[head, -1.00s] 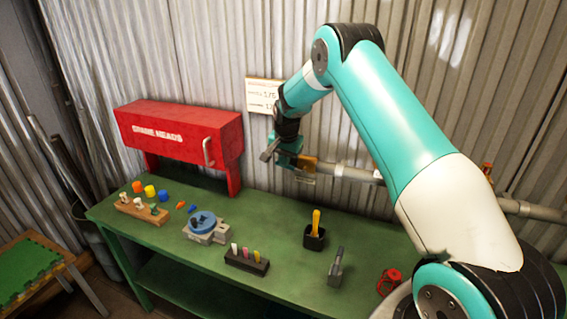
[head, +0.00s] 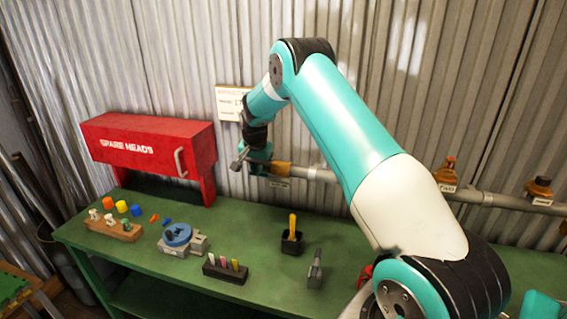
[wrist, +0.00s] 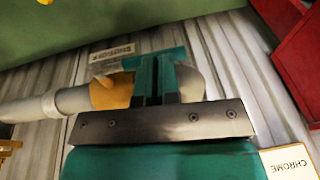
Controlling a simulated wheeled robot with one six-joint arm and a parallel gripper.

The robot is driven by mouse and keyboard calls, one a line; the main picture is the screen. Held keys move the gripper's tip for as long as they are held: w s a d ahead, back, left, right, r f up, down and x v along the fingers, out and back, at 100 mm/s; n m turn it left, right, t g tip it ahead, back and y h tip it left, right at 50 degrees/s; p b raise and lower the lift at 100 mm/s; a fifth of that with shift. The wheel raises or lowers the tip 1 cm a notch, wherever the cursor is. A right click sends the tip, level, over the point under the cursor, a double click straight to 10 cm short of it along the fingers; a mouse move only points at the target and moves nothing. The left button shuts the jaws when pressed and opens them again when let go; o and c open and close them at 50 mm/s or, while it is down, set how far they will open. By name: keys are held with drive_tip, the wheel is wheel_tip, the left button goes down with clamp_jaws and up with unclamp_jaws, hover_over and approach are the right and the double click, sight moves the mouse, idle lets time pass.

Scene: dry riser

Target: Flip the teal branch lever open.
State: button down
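My gripper (head: 254,161) is at the left end of the grey wall pipe (head: 318,174), by its brass-coloured valve body (head: 281,168). In the wrist view, my gripper (wrist: 160,75) has its teal fingers close together in front of the brass-coloured body (wrist: 112,92) and the rounded silver part. A teal bar (wrist: 176,53) that looks like the branch lever runs crosswise at the fingertips. It is the same colour as my fingers, so I cannot tell whether it is between them or only touching, nor its exact angle.
A red SPARE HEADS cabinet (head: 150,150) is on the left. The green bench (head: 255,258) below holds a black holder with a yellow-handled tool (head: 292,240), a block with coloured pegs (head: 226,269) and a blue-topped fixture (head: 180,238). Brass valves (head: 446,172) stand on the pipe at right.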

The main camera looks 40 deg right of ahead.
drive_tip(key=w+b+v, duration=0.1)
drive_tip(key=b+v, duration=0.1)
drive_tip(key=v, duration=1.2)
drive_tip(key=shift+a, duration=0.3)
drive_tip(key=s+a+r+n+y+b, duration=0.1)
drive_tip(key=s+a+n, duration=0.5)
drive_tip(key=a, duration=0.4)
drive_tip(key=s+a+r+n+y+b, duration=0.2)
drive_tip(key=s+a+n, duration=0.2)
drive_tip(key=s+a, duration=0.55)
drive_tip(key=s+a+f+n+y, duration=0.1)
drive_tip(key=s+a+n, duration=0.2)
drive_tip(key=s, duration=0.4)
drive_tip(key=s+a+f+n+g+b, duration=0.1)
drive_tip(key=s+a+n, duration=0.2)
drive_tip(key=s, duration=0.5)
drive_tip(key=s+a+f+n+g+y, duration=0.1)
drive_tip(key=s+a, duration=0.3)
drive_tip(key=s, duration=0.4)
drive_tip(key=shift+a+f+n+y, duration=0.35)
drive_tip(key=shift+f+n, duration=0.15)
drive_tip(key=shift+n, duration=0.4)
drive_tip(key=shift+s, duration=0.1)
